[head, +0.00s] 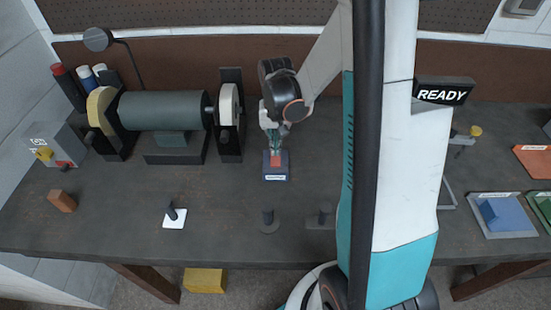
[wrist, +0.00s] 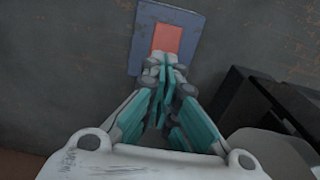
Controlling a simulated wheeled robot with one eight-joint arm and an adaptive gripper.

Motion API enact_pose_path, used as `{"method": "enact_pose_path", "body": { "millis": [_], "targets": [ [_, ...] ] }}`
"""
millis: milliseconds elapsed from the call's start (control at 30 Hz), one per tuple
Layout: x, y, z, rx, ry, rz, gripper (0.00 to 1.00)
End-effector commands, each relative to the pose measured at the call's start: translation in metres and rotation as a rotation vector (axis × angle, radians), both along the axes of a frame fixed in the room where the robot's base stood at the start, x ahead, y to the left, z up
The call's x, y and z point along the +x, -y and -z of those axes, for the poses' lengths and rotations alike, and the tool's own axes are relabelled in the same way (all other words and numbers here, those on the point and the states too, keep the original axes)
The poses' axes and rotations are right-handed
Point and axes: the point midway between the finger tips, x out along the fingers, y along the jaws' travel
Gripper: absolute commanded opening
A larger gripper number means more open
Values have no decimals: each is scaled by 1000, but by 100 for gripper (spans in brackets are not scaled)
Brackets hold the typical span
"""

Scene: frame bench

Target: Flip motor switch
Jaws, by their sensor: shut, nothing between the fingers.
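The motor switch is a small dark blue-grey box (head: 276,172) with a red rocker (head: 275,160) and a white label on its front edge. My gripper (head: 273,150) is over the switch, pointing down. In the wrist view its teal fingers (wrist: 165,65) are closed together with nothing between them. The tips are at the near edge of the red rocker; I cannot tell if they touch it. The label text is too small to read.
A grinder with a dark drum (head: 160,110) and wheels stands left of the switch. A READY sign (head: 443,95) stands at the right.

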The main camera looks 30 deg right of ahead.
Motion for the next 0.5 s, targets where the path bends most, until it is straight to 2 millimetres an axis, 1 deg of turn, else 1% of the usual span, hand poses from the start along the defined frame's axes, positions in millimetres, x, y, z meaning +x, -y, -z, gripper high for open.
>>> {"method": "enact_pose_path", "body": {
  "millis": [500],
  "targets": [
    [0,0,8,0,0,0,0]
  ]
}}
